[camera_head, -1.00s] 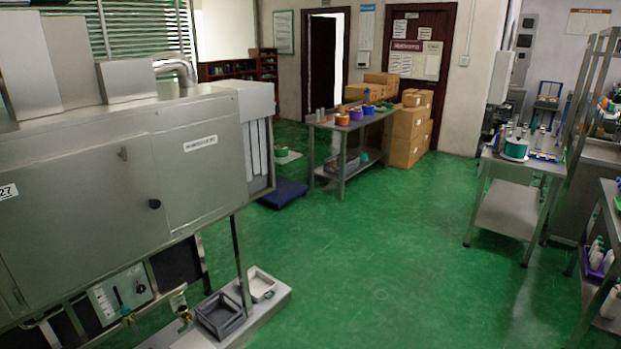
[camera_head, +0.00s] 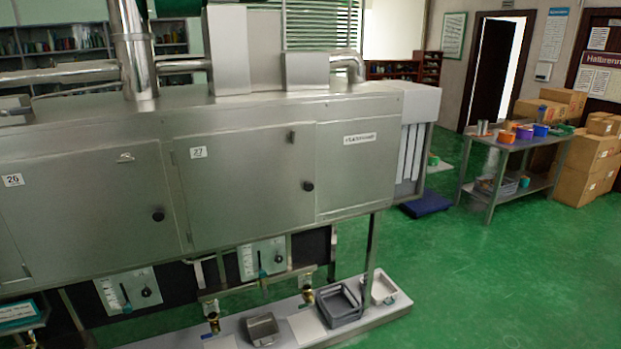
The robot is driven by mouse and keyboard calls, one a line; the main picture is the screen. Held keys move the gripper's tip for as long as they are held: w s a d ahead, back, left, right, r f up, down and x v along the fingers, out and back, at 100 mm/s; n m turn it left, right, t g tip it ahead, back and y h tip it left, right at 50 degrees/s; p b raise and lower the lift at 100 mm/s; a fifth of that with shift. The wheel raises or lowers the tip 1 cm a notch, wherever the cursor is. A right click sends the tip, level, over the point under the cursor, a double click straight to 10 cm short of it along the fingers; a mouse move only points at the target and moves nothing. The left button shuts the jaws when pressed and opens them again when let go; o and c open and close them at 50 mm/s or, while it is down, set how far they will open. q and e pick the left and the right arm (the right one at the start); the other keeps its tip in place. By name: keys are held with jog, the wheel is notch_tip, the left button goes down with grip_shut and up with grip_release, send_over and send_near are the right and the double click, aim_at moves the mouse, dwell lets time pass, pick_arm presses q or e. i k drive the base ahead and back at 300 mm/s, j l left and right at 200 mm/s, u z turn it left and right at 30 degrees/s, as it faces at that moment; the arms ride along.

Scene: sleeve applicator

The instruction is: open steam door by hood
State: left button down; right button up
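The steam machine is a long grey metal hood housing (camera_head: 355,195) on the left and middle of the head view. A door labelled 27 (camera_head: 245,185) is shut, with a black knob at its right side (camera_head: 308,186). A door labelled 26 (camera_head: 85,225) to its left also looks shut, with a black knob (camera_head: 158,214). Below the doors are white control panels with gauges (camera_head: 262,258) and brass valves. Neither of my grippers shows in the head view.
A low ledge with grey trays (camera_head: 339,306) runs under the machine. A metal table with coloured containers (camera_head: 512,145) and cardboard boxes (camera_head: 590,165) stand at the back right. The green floor (camera_head: 480,275) to the right is clear.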

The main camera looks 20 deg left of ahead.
aim_at(242, 184)
jog(key=u, duration=1.15)
